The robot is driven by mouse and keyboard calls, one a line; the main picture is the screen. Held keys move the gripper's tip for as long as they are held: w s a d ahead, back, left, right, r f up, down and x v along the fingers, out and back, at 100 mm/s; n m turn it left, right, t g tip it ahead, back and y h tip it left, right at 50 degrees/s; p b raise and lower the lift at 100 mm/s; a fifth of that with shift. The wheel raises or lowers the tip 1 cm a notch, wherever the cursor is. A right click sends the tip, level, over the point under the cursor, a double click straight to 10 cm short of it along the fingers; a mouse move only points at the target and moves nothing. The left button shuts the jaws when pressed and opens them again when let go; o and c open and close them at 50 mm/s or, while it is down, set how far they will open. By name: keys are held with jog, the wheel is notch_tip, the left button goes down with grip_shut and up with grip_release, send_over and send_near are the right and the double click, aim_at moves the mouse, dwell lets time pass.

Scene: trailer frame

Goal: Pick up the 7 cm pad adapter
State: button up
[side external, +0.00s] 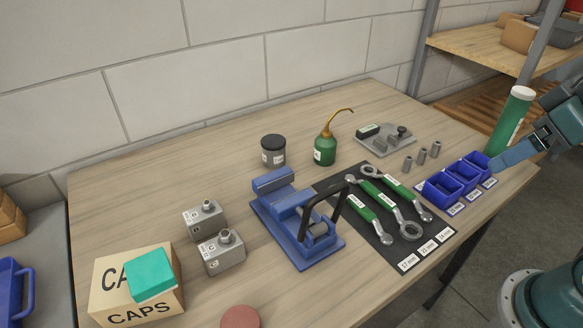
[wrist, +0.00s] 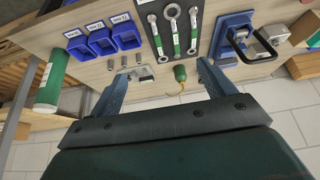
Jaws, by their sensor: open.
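Three small grey metal cylinders stand upright in a row on the bench, left (side external: 407,164), middle (side external: 422,156) and right (side external: 435,149). They look like the pad adapters. I cannot read any size on them, so I cannot tell which is 7 cm. In the wrist view the same row shows as one cylinder (wrist: 110,65), a second (wrist: 123,61) and a third (wrist: 138,58), beyond my left finger. My gripper (side external: 496,164) is at the right, above the blue bins, apart from the cylinders. Its fingers (wrist: 160,80) are spread, holding nothing.
Blue labelled bins (side external: 443,188) stand right of the cylinders, beside a green tube (side external: 511,121). A grey plate with fittings (side external: 385,141) lies behind them. A green oil can (side external: 325,150), wrenches on a black mat (side external: 399,258) and a blue vise (side external: 296,222) are left.

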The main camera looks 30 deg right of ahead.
jog(key=w+a+r+n, duration=0.2)
jog(key=w+r, duration=0.2)
jog(key=w, duration=0.6)
jog(key=n+g+y, duration=0.2)
jog(key=n+y, duration=0.1)
jog(key=n, duration=0.2)
send_over(277, 141)
jog(key=s+d, duration=0.2)
jog(key=s, duration=0.1)
notch_tip(277, 141, down, 13)
jog(key=shift+s+d+f, duration=0.15)
jog(key=shift+x, duration=4.3)
jog(key=shift+d, duration=0.15)
jog(key=shift+x, duration=2.6)
